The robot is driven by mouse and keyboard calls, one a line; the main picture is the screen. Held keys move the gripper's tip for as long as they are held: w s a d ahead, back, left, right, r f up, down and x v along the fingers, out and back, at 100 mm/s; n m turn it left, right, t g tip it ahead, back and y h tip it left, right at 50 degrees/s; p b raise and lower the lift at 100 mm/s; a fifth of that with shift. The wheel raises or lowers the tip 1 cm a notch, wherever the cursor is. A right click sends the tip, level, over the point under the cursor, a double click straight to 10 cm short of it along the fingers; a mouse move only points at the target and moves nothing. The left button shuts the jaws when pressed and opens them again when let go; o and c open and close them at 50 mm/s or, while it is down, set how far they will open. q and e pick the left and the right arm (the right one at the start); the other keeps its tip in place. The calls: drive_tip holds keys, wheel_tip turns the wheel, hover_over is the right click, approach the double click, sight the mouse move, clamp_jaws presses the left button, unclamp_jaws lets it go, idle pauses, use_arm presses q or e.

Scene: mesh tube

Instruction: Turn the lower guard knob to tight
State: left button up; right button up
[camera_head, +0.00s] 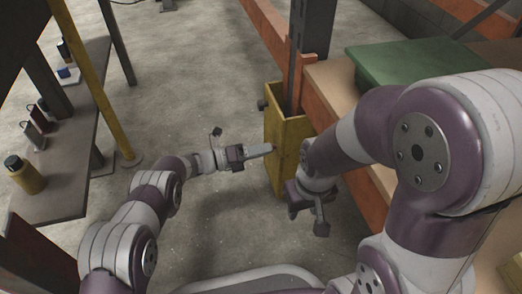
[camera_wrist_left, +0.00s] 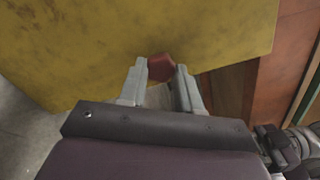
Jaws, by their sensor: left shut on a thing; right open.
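The yellow guard (camera_head: 286,130) stands around the foot of a dark upright post, and its yellow face fills the upper part of the left wrist view (camera_wrist_left: 90,45). A dark red knob (camera_wrist_left: 161,66) sits on that face. My left gripper (camera_head: 270,149) reaches the guard from the left. In the left wrist view its fingers (camera_wrist_left: 160,78) are closed on the red knob, one on each side. In the head view the knob is mostly hidden by the fingertips. A small dark knob (camera_head: 262,104) juts from the guard's left side, higher up. My right gripper (camera_head: 321,228) hangs open and empty, lower right of the guard.
An orange rack beam and wooden shelf with a green box (camera_head: 400,62) are on the right. A dark bench (camera_head: 65,180) with a yellow bottle (camera_head: 25,175) and small items is on the left, by a yellow post (camera_head: 90,75). Concrete floor between is clear.

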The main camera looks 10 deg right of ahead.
use_arm(q)
drive_tip(key=m, duration=2)
drive_tip(key=shift+w+m+b, duration=0.2)
drive_tip(key=shift+m+b, duration=0.15)
drive_tip(key=shift+m, duration=0.05)
drive_tip(key=o, duration=1.1)
drive_tip(key=shift+c, duration=0.2)
